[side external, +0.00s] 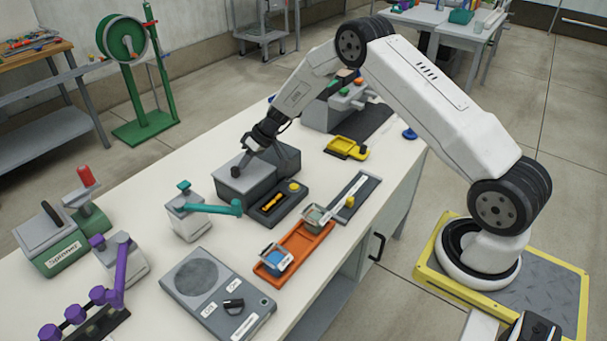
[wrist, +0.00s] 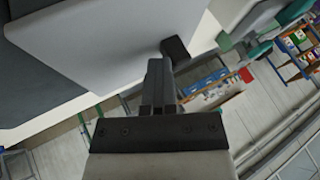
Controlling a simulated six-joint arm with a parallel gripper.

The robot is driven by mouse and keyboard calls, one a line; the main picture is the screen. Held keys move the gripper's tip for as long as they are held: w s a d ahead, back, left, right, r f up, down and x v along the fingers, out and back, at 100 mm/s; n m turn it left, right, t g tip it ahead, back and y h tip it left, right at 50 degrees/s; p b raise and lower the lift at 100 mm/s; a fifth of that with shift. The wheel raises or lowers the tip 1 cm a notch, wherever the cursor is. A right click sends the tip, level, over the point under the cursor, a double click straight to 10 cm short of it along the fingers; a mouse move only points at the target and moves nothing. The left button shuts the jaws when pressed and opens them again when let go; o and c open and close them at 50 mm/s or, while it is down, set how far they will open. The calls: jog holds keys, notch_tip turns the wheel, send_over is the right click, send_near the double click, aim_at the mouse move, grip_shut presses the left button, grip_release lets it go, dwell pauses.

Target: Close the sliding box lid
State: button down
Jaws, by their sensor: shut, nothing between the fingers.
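The sliding box lid (side external: 249,180) is a light grey slab on a dark grey box (side external: 287,160) near the middle of the bench. A short black knob (side external: 235,171) stands on the lid near its left end. My gripper (side external: 247,150) is shut and empty, just above the lid close to the knob. In the wrist view the lid (wrist: 110,40) fills the upper left, and the knob (wrist: 176,50) is just beyond the fingertips (wrist: 160,66). I cannot tell whether the fingers touch the knob. My gripper and wrist partly cover the box in the side view.
A teal lever on a grey block (side external: 190,215) stands left of the box. A dark tray with yellow parts (side external: 277,203) is close in front. An orange tray (side external: 296,250), a control panel (side external: 217,295) and a yellow tray (side external: 346,148) are nearby.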

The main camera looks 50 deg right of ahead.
aim_at(256, 164)
jog(key=shift+a, duration=0.4)
jog(key=shift+d, duration=0.8)
jog(key=d, duration=0.3)
jog(key=shift+d, duration=0.2)
jog(key=v, duration=0.9)
jog(key=shift+s+r, duration=0.15)
jog(key=shift+r, duration=0.25)
jog(key=shift+d, duration=0.1)
jog(key=s+a+r+h, duration=0.1)
jog(key=s+a, duration=0.3)
jog(key=s, duration=0.5)
jog(key=s+a+r+g+h, duration=0.1)
jog(key=s+a+r+h, duration=0.1)
jog(key=s+a, duration=0.3)
jog(key=s+a+r+m+g+h, duration=0.1)
jog(key=s+a, duration=0.3)
jog(key=s, duration=0.9)
jog(key=shift+a+r+h, duration=0.2)
jog(key=shift+a+h, duration=0.05)
jog(key=shift+h, duration=0.65)
